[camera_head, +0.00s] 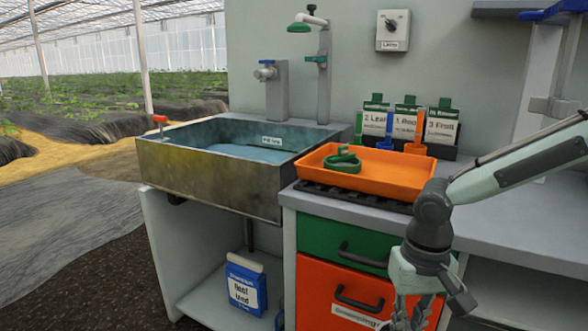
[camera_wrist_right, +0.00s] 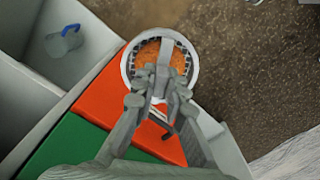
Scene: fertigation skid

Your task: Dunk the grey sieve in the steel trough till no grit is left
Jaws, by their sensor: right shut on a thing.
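The grey sieve (camera_wrist_right: 129,66) shows in the right wrist view as a round pale rim with orange-brown material inside. My right gripper (camera_wrist_right: 163,88) is shut on it, with the fingers over its near side. The sieve is out of the head view, where my right gripper (camera_head: 405,318) is partly cut off at the bottom edge, in front of the drawers. The steel trough (camera_head: 215,188) stands left of centre in the head view, with bluish water (camera_head: 250,153) in it. My left gripper is not in view.
An orange tray (camera_head: 390,180) holding a green ring-shaped tool (camera_head: 343,160) sits on the counter right of the trough. A red-handled fitting (camera_head: 160,120) is on the trough's left rim. Taps (camera_head: 320,60) rise behind. Green and red drawers (camera_head: 330,243) lie below the counter.

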